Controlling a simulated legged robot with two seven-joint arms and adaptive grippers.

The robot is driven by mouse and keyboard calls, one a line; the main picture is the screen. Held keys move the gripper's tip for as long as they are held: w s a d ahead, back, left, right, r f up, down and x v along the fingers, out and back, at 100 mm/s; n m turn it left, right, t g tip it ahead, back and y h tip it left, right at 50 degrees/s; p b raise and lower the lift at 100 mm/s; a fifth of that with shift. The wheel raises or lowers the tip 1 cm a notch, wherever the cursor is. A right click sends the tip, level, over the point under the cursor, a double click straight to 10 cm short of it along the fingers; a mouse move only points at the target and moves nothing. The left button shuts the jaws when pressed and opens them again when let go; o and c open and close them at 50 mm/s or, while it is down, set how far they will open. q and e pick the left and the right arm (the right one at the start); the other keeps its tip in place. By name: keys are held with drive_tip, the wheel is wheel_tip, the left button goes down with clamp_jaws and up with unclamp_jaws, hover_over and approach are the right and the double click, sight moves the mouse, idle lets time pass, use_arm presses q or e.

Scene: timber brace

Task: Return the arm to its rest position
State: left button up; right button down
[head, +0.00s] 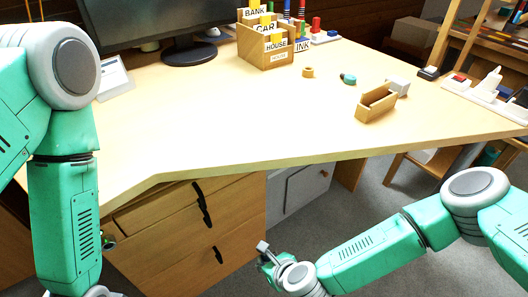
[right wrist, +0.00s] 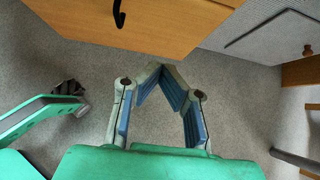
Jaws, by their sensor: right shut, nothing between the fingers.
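My right gripper (head: 264,250) is low in front of the desk, beside the drawer fronts and below the desktop. In the right wrist view (right wrist: 161,72) its blue-padded fingers come together at the tips, with nothing between them and carpet behind. My right arm reaches in from the right edge of the head view, bent at the elbow. My left arm hangs down at the left edge. Its gripper is not clearly seen.
The wooden desk (head: 220,130) has a drawer unit (head: 190,240) under it, close to my right gripper. Carpet (head: 370,220) is clear at front right.

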drive_tip(key=s+d+r+n+g+p, duration=0.2)
drive_tip(key=s+n, duration=0.3)
drive_tip(key=n, duration=0.1)
drive_tip(key=s+d+r+n+g+p, duration=0.1)
drive_tip(key=s+d+r+n+p, duration=0.15)
drive_tip(key=s+n, duration=0.4)
drive_tip(key=s+d+r+n+g+h+p, duration=0.1)
drive_tip(key=s+d+r+n, duration=0.1)
drive_tip(key=d+n, duration=0.3)
drive_tip(key=s+d+r+n+g+h+p, duration=0.1)
drive_tip(key=d+r+n, duration=0.4)
drive_tip(key=d, duration=0.6)
drive_tip(key=s+d+r+n+g+h+p, duration=0.1)
drive_tip(key=s+d+r+n+h+p, duration=0.2)
drive_tip(key=d+n, duration=0.3)
drive_tip(key=shift+s+d+r+n+g, duration=0.35)
drive_tip(key=shift+s+d+r, duration=0.25)
drive_tip(key=shift+s+d, duration=0.35)
